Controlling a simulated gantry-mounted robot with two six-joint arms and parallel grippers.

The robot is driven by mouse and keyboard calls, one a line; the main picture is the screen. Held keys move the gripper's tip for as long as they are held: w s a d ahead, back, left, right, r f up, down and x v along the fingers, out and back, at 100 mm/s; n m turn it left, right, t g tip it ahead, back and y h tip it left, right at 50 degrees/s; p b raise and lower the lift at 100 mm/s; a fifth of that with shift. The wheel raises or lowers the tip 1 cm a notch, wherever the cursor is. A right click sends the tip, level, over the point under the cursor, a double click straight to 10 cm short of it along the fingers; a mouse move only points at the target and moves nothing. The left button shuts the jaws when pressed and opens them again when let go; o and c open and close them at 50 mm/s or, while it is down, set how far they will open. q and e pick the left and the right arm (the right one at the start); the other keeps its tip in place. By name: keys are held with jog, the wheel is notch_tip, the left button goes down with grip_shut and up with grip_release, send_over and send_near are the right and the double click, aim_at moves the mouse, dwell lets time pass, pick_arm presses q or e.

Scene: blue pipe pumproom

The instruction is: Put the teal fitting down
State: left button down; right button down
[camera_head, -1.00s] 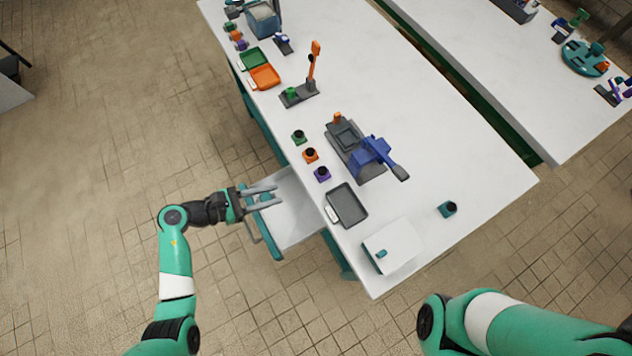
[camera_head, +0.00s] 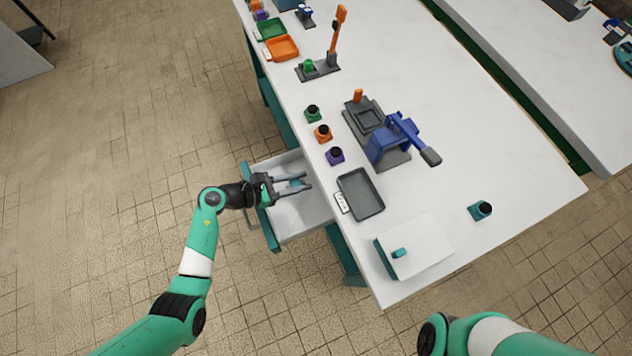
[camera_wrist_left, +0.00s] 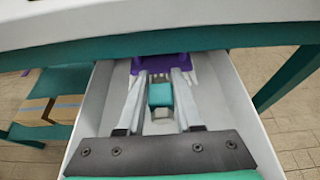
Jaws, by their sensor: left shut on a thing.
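My left gripper (camera_head: 306,181) is over the open drawer (camera_head: 290,229), its fingers pointing toward the table. It is shut on the teal fitting (camera_head: 295,183), a small teal block between the fingers. In the left wrist view the teal fitting (camera_wrist_left: 160,95) sits between the two grey fingers, above the pale drawer floor. I cannot tell whether it touches the floor. A purple object (camera_wrist_left: 165,64) shows at the far end of the drawer, beyond the fitting. My right gripper is out of view; only part of my right arm shows at lower right.
The white table (camera_head: 470,130) overhangs the drawer's far end.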

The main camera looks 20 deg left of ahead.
pick_arm(q)
jog(key=shift+w+d+f, duration=0.25)
jog(key=shift+w+d, duration=0.1)
jog(key=shift+w, duration=0.1)
jog(key=w+d+f+b, duration=0.2)
jog(key=f+b, duration=0.1)
jog(key=shift+w+d, duration=0.25)
jog(key=shift+w, duration=0.15)
jog(key=shift+w+d, duration=0.1)
jog(key=shift+d, duration=0.05)
jog(key=shift+r, duration=0.1)
jog(key=shift+f+b, duration=0.5)
jog(key=shift+f, duration=0.1)
jog(key=c, duration=0.6)
grip_release()
